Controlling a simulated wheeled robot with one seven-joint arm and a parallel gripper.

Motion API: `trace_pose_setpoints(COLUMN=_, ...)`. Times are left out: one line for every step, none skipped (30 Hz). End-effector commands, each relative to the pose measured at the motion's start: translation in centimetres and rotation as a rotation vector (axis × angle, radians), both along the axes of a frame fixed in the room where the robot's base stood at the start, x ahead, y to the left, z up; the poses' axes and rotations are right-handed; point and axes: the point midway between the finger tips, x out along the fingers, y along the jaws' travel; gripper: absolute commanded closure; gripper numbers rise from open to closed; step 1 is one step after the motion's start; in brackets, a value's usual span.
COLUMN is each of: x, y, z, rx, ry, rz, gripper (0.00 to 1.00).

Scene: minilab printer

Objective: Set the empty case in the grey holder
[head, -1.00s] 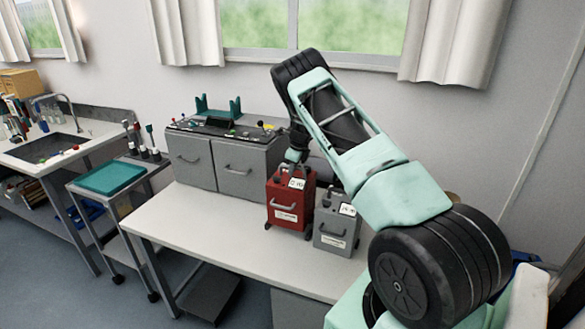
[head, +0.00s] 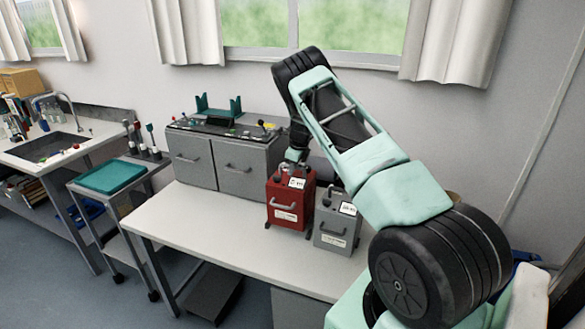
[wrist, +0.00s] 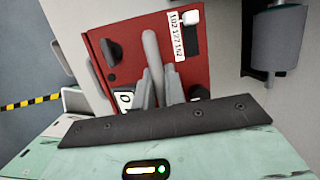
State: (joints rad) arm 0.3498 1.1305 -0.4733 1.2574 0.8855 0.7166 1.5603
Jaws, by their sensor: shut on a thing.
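A red case (head: 290,203) with a carry handle and a white label stands upright on the white bench. In the wrist view the red case (wrist: 205,68) fills the middle. My gripper (wrist: 157,82) is shut on the red case's top handle; the fingers lie on either side of the bar. In the head view my gripper (head: 293,160) is partly hidden behind my arm and the case. A grey case (head: 337,222) of similar shape stands just right of the red one. I cannot tell which case is empty, and I cannot clearly make out a grey holder.
A grey machine (head: 226,163) with two drawers and a teal cradle (head: 219,107) stands at the bench's back left. The white bench top (head: 205,219) is clear in front and left of the cases. A trolley with a teal tray (head: 112,177) stands left.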

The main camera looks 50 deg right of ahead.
Motion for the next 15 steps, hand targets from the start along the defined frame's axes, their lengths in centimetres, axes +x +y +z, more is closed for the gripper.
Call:
trace_pose_setpoints(x=0.1, y=-0.1, z=0.0, rx=-0.002, ry=-0.003, rz=0.000, gripper=1.00)
trace_pose_setpoints(x=0.1, y=-0.1, z=-0.1, rx=-0.002, ry=-0.003, rz=0.000, gripper=1.00)
trace_pose_setpoints(x=0.1, y=-0.1, z=-0.2, rx=-0.002, ry=-0.003, rz=0.000, gripper=1.00)
trace_pose_setpoints(x=0.1, y=-0.1, z=-0.3, rx=-0.002, ry=-0.003, rz=0.000, gripper=1.00)
trace_pose_setpoints(x=0.1, y=-0.1, z=-0.4, rx=-0.002, ry=-0.003, rz=0.000, gripper=1.00)
trace_pose_setpoints(x=0.1, y=-0.1, z=-0.5, rx=-0.002, ry=-0.003, rz=0.000, gripper=1.00)
trace_pose_setpoints(x=0.1, y=-0.1, z=-0.6, rx=-0.002, ry=-0.003, rz=0.000, gripper=1.00)
trace_pose_setpoints(x=0.1, y=-0.1, z=-0.6, rx=-0.002, ry=-0.003, rz=0.000, gripper=1.00)
trace_pose_setpoints(x=0.1, y=-0.1, z=-0.7, rx=-0.002, ry=-0.003, rz=0.000, gripper=1.00)
trace_pose_setpoints(x=0.1, y=-0.1, z=-0.8, rx=-0.002, ry=-0.003, rz=0.000, gripper=1.00)
trace_pose_setpoints(x=0.1, y=-0.1, z=-0.9, rx=-0.002, ry=-0.003, rz=0.000, gripper=1.00)
trace_pose_setpoints(x=0.1, y=-0.1, z=-1.0, rx=-0.002, ry=-0.003, rz=0.000, gripper=1.00)
trace_pose_setpoints(x=0.1, y=-0.1, z=-1.1, rx=-0.002, ry=-0.003, rz=0.000, gripper=1.00)
trace_pose_setpoints(x=0.1, y=-0.1, z=-1.2, rx=-0.002, ry=-0.003, rz=0.000, gripper=1.00)
trace_pose_setpoints(x=0.1, y=-0.1, z=-1.3, rx=-0.002, ry=-0.003, rz=0.000, gripper=1.00)
